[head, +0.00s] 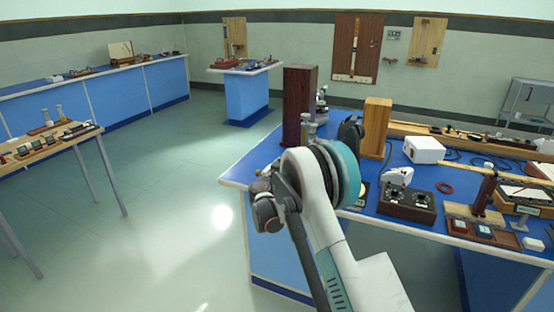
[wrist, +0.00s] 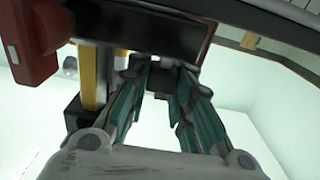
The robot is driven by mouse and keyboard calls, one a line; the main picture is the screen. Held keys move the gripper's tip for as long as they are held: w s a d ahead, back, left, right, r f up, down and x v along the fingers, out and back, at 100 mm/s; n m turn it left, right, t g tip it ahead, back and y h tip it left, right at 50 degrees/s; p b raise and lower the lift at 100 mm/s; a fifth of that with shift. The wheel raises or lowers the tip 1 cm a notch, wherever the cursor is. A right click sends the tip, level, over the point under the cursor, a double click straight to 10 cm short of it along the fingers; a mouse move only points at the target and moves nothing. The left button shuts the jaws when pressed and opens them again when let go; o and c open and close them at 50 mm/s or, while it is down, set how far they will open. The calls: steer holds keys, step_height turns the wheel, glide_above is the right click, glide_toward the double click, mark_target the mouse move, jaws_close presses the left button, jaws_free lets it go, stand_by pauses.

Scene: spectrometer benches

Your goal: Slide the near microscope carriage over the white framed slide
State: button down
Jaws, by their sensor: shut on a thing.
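In the wrist view my gripper (wrist: 166,84) has its teal-padded fingers around a small dark block (wrist: 181,90), below a wide dark body (wrist: 140,30). A yellow upright post (wrist: 89,75) and a red-brown block (wrist: 32,45) with a pale label stand to the left. These look like parts of a microscope carriage, but I cannot tell which one. In the head view my arm hides the gripper and what it holds. I cannot make out the white framed slide in either view.
The blue-topped bench (head: 237,170) carries a tall dark wooden block (head: 298,105), a lighter wooden block (head: 375,128), a white box (head: 423,149) and a dark box with dials (head: 407,204). A dark post (head: 485,194) stands at right.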

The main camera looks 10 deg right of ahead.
steer(key=s+d, duration=0.1)
steer(key=d, duration=0.1)
steer(key=s+d, duration=0.2)
steer(key=shift+s+d, duration=0.3)
steer(key=shift+d, duration=0.1)
steer(key=c, duration=1.4)
jaws_free()
steer(key=shift+a, duration=0.1)
steer(key=v, duration=1.2)
